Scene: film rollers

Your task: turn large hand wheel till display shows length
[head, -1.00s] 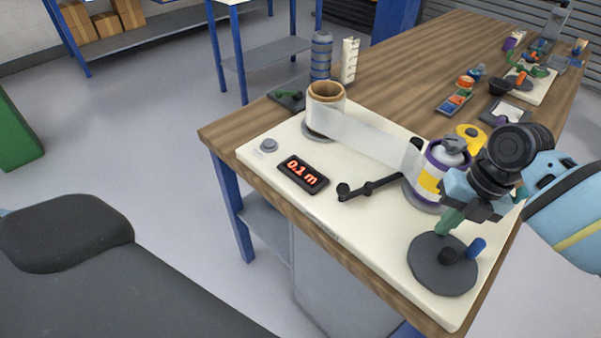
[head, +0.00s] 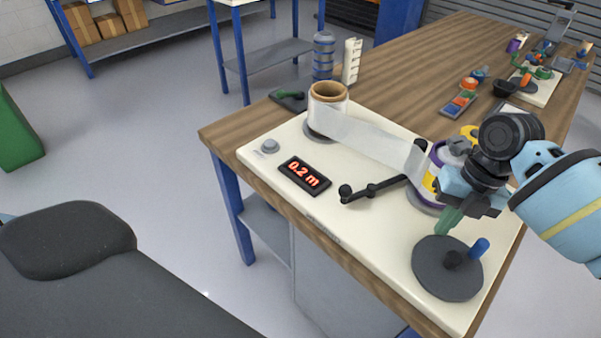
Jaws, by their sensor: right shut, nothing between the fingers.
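The large hand wheel (head: 438,280) is a dark grey disc with a black hub and a blue handle (head: 479,248) on its right far side. It lies at the near right of the cream board (head: 375,250). The display (head: 304,175) shows 0.2 m in red. Clear film (head: 370,142) runs from the cardboard-cored roll (head: 327,105) to the purple and yellow roller (head: 424,187), which my right arm partly hides. My right gripper (head: 445,225) is shut, its green fingers at the far edge of the wheel, left of the handle. Contact with the wheel cannot be told. My left gripper is not in view.
A grey button (head: 269,146) is at the board's left corner. Small trays, bowls and tools cover the far right of the wooden table (head: 410,75).

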